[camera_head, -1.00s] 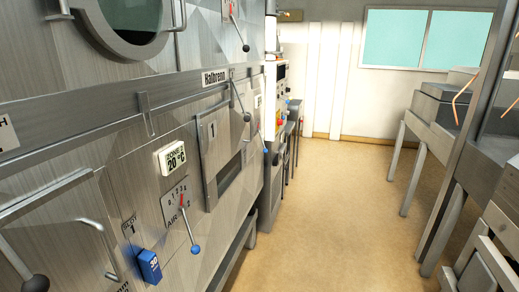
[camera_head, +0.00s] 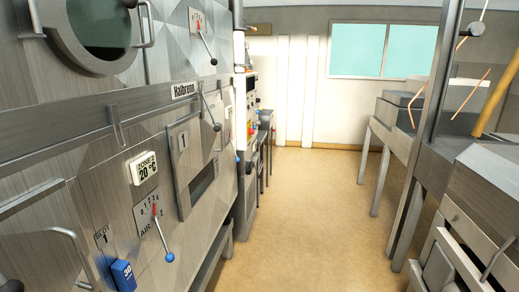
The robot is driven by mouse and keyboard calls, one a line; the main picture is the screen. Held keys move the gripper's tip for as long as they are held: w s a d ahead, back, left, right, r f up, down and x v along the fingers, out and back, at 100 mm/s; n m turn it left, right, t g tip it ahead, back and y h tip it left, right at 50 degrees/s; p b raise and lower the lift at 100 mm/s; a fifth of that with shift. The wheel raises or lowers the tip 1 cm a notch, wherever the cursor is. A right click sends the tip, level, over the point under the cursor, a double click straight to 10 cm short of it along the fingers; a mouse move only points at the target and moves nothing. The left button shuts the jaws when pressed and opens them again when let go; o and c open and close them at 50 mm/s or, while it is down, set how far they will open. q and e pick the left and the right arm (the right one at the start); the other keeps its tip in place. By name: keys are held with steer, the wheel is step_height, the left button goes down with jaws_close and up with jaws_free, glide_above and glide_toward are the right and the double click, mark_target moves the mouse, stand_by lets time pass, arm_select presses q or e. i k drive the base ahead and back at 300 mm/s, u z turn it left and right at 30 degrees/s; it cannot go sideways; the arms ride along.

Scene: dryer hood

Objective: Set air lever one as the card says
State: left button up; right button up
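The air lever (camera_head: 163,238) with a blue ball end is on the front of the steel hood at the left. Its scale plate (camera_head: 147,213) reads "AIR" with numbers along the top and a red pointer near the middle; the digit after AIR is too small to be sure of. A blue card (camera_head: 123,274) marked with a number that looks like 30 sits in a slot labelled "SLOT 1", left of and below the lever. Neither of my grippers is in view.
A white display (camera_head: 143,168) reads "ZONE 2" and 20 °C above the lever. Other levers with dark knobs (camera_head: 217,126) stick out further along. The tan floor (camera_head: 300,200) is clear down the aisle. Steel benches (camera_head: 400,140) stand on the right.

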mark_target(238, 160)
steer(key=z, duration=0.7)
steer(key=i, duration=1.8)
steer(key=u, duration=0.25)
steer(key=i, duration=1.65)
steer(key=u, duration=0.75)
